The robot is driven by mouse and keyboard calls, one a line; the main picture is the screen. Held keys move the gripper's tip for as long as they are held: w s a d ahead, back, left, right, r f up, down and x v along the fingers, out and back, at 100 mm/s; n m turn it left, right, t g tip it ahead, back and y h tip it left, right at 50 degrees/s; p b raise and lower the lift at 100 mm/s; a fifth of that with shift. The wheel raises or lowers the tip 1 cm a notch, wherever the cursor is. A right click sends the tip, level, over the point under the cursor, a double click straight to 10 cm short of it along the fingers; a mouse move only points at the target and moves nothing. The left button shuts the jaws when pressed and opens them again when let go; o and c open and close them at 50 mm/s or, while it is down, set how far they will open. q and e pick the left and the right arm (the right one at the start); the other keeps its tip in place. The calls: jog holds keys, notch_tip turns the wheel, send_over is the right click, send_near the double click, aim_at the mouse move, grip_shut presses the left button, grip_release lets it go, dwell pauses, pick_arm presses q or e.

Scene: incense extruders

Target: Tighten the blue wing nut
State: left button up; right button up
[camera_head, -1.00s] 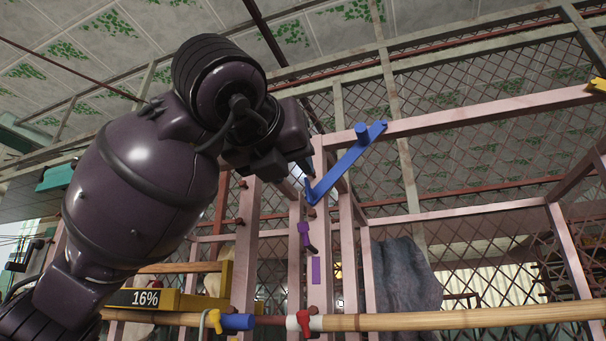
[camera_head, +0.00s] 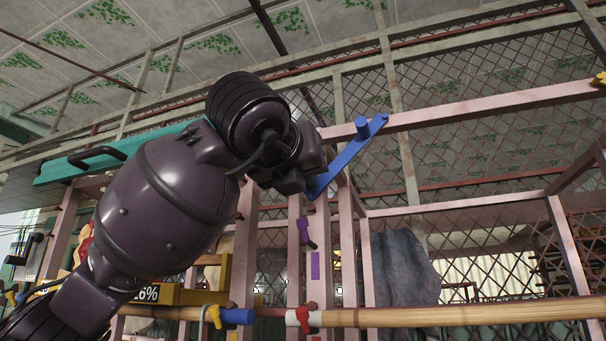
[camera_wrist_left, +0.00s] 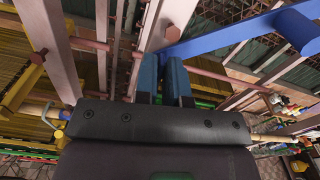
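A long blue bar with a round peg near its upper right end, seemingly the blue wing nut (camera_head: 346,156), sits slanted at the corner of the pink frame. The bar crosses the upper right of the left wrist view (camera_wrist_left: 235,38), where its peg is large at the right edge. My left gripper (camera_head: 308,184) is at the bar's lower left end and hides part of it. In the left wrist view its two bluish fingers (camera_wrist_left: 163,62) point at that end, close together with a narrow gap. Contact is unclear. My right gripper is out of view.
Pink posts and beams (camera_head: 480,108) surround the bar. Small purple pieces (camera_head: 306,230) are on a post below. A wooden pole (camera_head: 460,313) with red and white fittings runs across the bottom; a blue fitting (camera_head: 238,316) is beside it. Wire mesh stands behind.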

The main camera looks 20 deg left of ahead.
pick_arm(q)
grip_shut()
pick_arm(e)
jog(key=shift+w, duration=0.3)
pick_arm(q)
jog(key=shift+m, duration=0.5)
jog(key=shift+d+m, duration=0.1)
jog(key=shift+m, duration=0.5)
jog(key=m, duration=0.2)
jog(key=shift+d+m+b, duration=0.1)
jog(key=shift+m+b, duration=0.2)
jog(key=shift+b, duration=0.05)
jog(key=shift+d+f+m+p, duration=0.1)
jog(key=shift+d+f+m, duration=0.1)
jog(key=shift+m, duration=2.15)
jog(key=shift+d+f+m+p, duration=0.1)
jog(key=shift+f+m+p, duration=0.05)
jog(key=shift+m, duration=2.25)
jog(key=shift+d+f+m+p, duration=0.1)
jog(key=shift+d+f+m, duration=0.1)
jog(key=shift+m, duration=2.15)
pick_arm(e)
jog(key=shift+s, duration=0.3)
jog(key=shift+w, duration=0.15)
